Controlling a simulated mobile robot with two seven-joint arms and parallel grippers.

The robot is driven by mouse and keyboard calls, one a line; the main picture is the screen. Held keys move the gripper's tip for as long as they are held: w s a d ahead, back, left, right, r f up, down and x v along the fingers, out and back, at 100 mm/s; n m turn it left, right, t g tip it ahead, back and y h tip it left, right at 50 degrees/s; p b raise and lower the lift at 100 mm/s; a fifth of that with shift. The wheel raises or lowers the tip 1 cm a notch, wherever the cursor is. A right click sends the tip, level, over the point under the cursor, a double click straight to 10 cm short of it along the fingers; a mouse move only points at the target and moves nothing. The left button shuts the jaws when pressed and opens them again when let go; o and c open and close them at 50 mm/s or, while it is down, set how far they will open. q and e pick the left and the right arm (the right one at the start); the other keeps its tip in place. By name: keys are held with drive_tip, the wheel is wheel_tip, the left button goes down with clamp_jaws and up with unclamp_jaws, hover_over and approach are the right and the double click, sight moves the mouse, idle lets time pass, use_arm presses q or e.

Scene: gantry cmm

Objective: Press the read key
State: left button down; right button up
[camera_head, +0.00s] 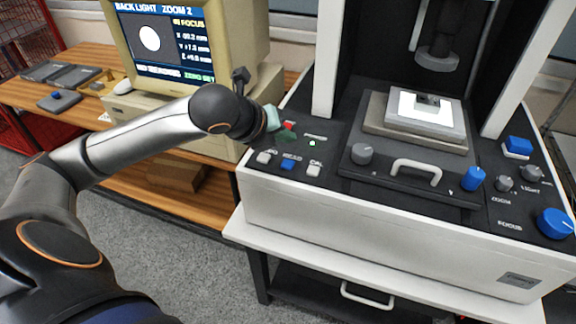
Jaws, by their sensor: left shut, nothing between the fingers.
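The read key (288,164) is the small blue key in a row of three at the front left of the machine's dark panel. A white key (264,157) stands on its left and the white CAL key (314,169) on its right. My right gripper is out of view.
A red power switch (289,124) is close by the gripper. A dark stage with a curved handle (417,171) and several knobs lies to the right. A monitor (190,40) stands behind my left arm. The front panel edge is clear.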

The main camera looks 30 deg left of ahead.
sight(286, 167)
use_arm(q)
wheel_tip(286, 167, down, 4)
drive_tip(key=b, duration=0.3)
drive_tip(key=shift+f, duration=0.25)
drive_tip(key=shift+b, duration=0.3)
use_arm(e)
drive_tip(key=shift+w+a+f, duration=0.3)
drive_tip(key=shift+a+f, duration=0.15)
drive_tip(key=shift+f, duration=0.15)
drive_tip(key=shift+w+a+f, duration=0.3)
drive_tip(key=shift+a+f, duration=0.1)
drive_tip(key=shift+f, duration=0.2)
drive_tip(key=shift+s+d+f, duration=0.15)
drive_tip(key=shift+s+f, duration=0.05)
use_arm(q)
drive_tip(key=shift+f, duration=0.1)
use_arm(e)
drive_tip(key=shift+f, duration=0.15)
use_arm(q)
drive_tip(key=shift+f+b, duration=0.35)
drive_tip(key=shift+b, duration=0.5)
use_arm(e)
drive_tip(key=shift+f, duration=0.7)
